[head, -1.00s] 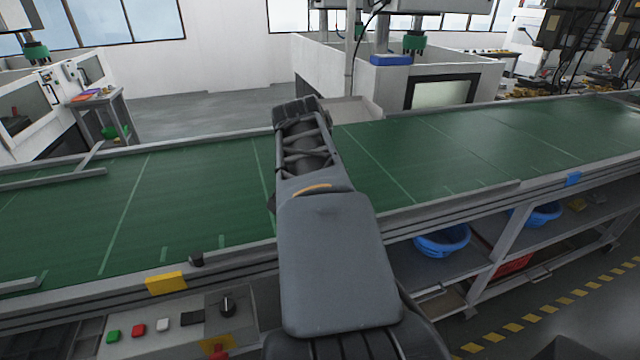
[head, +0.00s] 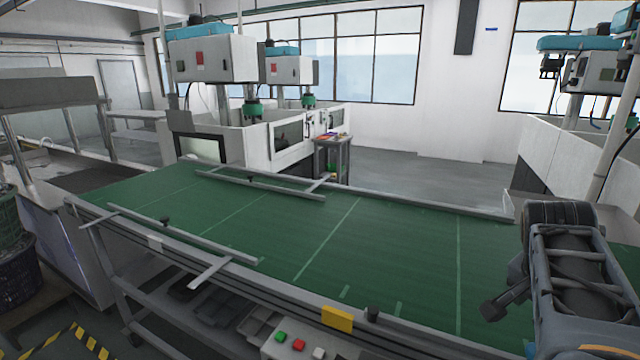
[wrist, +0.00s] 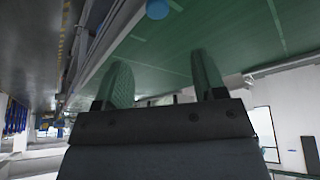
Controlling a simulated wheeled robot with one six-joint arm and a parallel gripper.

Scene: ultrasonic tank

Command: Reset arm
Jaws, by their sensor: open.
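My gripper (wrist: 160,66) shows in the wrist view with its two fingers spread apart. Nothing is between them. The green conveyor belt (wrist: 150,48) fills the upper part of that view behind the fingers. In the head view my arm is folded at the lower right, over the near right part of the belt (head: 330,240). Whether any part of the gripper shows clearly there, I cannot tell.
Metal guide rails (head: 180,232) lie along the belt. White machines (head: 275,135) and a small side table (head: 332,150) stand behind. The belt's middle is clear.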

